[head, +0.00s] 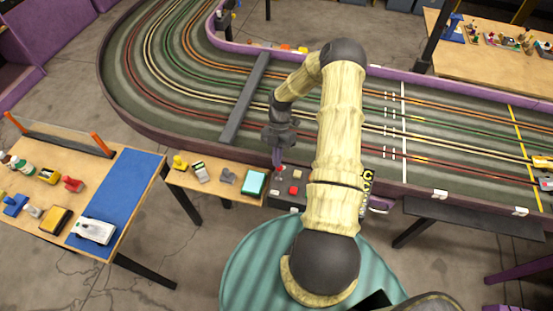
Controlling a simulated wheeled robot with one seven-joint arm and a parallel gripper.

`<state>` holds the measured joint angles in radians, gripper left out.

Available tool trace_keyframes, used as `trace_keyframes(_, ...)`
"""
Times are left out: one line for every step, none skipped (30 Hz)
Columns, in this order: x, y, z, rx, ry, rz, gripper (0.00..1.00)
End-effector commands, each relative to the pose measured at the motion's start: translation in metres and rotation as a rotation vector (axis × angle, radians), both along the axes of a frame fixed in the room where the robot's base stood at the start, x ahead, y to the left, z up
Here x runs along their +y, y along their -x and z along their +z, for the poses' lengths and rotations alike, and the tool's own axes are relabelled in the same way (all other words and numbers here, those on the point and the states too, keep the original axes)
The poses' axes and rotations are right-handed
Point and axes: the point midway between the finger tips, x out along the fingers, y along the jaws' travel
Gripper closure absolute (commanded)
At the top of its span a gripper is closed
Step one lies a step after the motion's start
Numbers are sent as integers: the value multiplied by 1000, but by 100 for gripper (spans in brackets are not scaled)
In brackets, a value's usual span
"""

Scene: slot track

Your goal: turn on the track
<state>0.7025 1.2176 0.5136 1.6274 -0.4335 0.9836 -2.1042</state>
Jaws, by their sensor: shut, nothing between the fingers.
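The slot track (170,60) curves across the upper picture with several coloured lanes. A dark grey control box (284,199) with red buttons sits at the track's near edge, partly hidden by my arm. One red button (294,190) and a second one beside it show on its top. My gripper (278,168) is shut and empty, pointing down at the box's upper left part, close to a red button there. I cannot tell whether the fingertips touch it.
A small wooden table (215,188) left of the box holds a yellow item, a teal box and other small things. A workbench (120,180) with a blue mat and a white car (94,231) stands further left. A grey beam (245,97) spans the track behind my gripper.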

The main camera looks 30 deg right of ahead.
Motion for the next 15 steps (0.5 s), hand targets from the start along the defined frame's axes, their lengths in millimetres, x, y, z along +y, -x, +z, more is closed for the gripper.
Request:
trace_keyframes(2,9,-9,15,-3,8,100)
trace_keyframes(3,10,-10,15,-3,8,100)
trace_keyframes(4,11,-11,15,-2,9,100)
trace_keyframes(4,12,-12,15,-3,10,100)
trace_keyframes(5,13,-12,15,-3,11,100)
trace_keyframes(6,14,-13,15,-3,12,100)
trace_keyframes(7,15,-14,14,-3,12,100)
trace_keyframes(7,15,-15,14,-3,13,100)
trace_keyframes(8,16,-15,13,-3,13,100)
trace_keyframes(8,16,-16,12,-3,12,100)
trace_keyframes(8,16,-16,11,-2,12,100)
trace_keyframes(8,16,-16,11,-2,12,100)
trace_keyframes(8,16,-16,11,-2,11,100)
trace_keyframes(8,16,-17,11,-2,11,100)
trace_keyframes(8,16,-17,10,-2,11,100)
